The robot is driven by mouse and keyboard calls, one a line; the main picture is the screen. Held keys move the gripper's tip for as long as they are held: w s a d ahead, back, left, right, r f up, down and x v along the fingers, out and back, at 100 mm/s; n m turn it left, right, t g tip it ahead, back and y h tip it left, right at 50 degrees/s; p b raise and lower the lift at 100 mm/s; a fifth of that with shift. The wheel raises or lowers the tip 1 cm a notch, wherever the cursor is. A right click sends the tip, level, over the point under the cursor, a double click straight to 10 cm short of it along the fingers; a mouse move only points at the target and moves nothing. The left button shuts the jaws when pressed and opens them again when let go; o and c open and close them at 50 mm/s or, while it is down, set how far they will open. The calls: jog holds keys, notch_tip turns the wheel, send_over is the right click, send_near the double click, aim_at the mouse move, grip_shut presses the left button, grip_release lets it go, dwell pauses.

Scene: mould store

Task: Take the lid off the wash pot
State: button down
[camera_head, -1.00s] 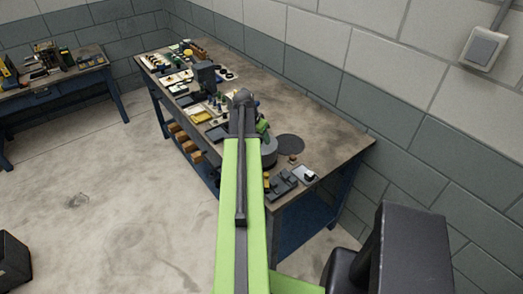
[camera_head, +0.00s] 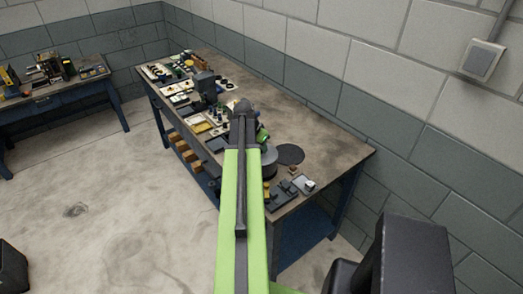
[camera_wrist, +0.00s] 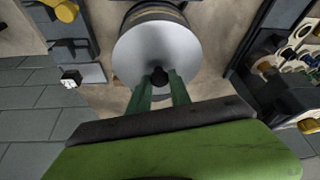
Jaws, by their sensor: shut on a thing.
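The wash pot's lid (camera_wrist: 152,48) is a pale grey round disc with a small black knob (camera_wrist: 159,76), seen close up in the wrist view. My gripper (camera_wrist: 161,79) has its two green fingers shut on this knob. Part of the wash pot (camera_wrist: 155,13) shows beyond the lid as a darker, banded round body. In the head view the grey wash pot (camera_head: 269,161) stands on the bench, partly behind my arm. My fingertips are hidden there. I cannot tell whether the lid rests on the pot or is slightly raised.
The workbench (camera_head: 325,150) is crowded with small tools along its front and left. A dark flat disc (camera_head: 290,154) lies beside the pot. The back right of the bench is clear.

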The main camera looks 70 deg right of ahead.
notch_tip(320, 180, up, 5)
jog(key=p, duration=0.4)
jog(key=shift+f, duration=0.2)
jog(key=s+a+r+p, duration=0.3)
jog(key=s+r+p, duration=0.3)
jog(key=s, duration=0.5)
jog(key=shift+a, duration=0.15)
